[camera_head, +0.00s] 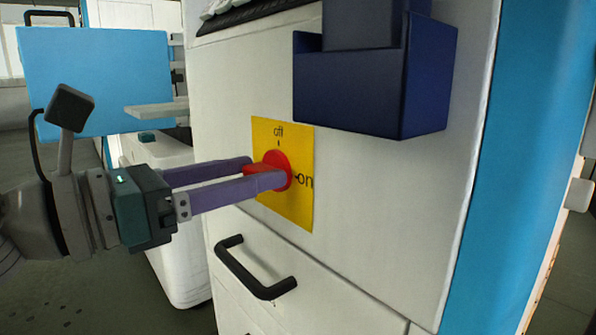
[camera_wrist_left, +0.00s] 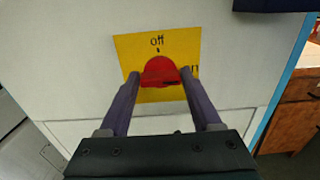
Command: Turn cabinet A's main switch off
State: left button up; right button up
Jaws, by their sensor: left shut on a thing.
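Cabinet A's main switch is a red rotary knob (camera_head: 275,168) on a yellow plate (camera_head: 297,207) on the pale cabinet front. The plate reads "off" above the knob and "on" to its right. My left gripper (camera_head: 262,172) comes from the left and is shut on the knob, a purple finger on either side. In the left wrist view the knob (camera_wrist_left: 160,72) sits between the fingertips (camera_wrist_left: 160,80), below the "off" mark. The fingers cover part of the knob, and I cannot tell for certain which mark it points to. My right gripper is not in view.
A dark blue box (camera_head: 375,90) sticks out from the cabinet front above and right of the plate. A black drawer handle (camera_head: 255,275) juts out below. A light blue panel (camera_head: 95,80) stands at the left, behind my left arm.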

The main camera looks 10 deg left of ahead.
pick_arm(q)
jog(key=c, duration=0.5)
jog(key=n+p, duration=0.2)
jog(key=n, duration=0.1)
jog(key=shift+a+r, duration=0.1)
jog(key=shift+r, duration=0.05)
jog(key=n+p, duration=0.2)
jog(key=n, duration=0.1)
jog(key=shift+w+n, duration=0.1)
jog(key=shift+n, duration=0.2)
jog(key=n+p, duration=0.1)
jog(key=n, duration=0.2)
jog(key=n+p, duration=0.2)
jog(key=n, duration=0.1)
jog(key=shift+a+f, duration=0.1)
jog(key=shift+f, duration=0.1)
jog(key=n+p, duration=0.1)
jog(key=n, duration=0.4)
jog(key=shift+f+p, duration=0.2)
jog(key=shift+p, duration=0.2)
jog(key=shift+n, duration=0.3)
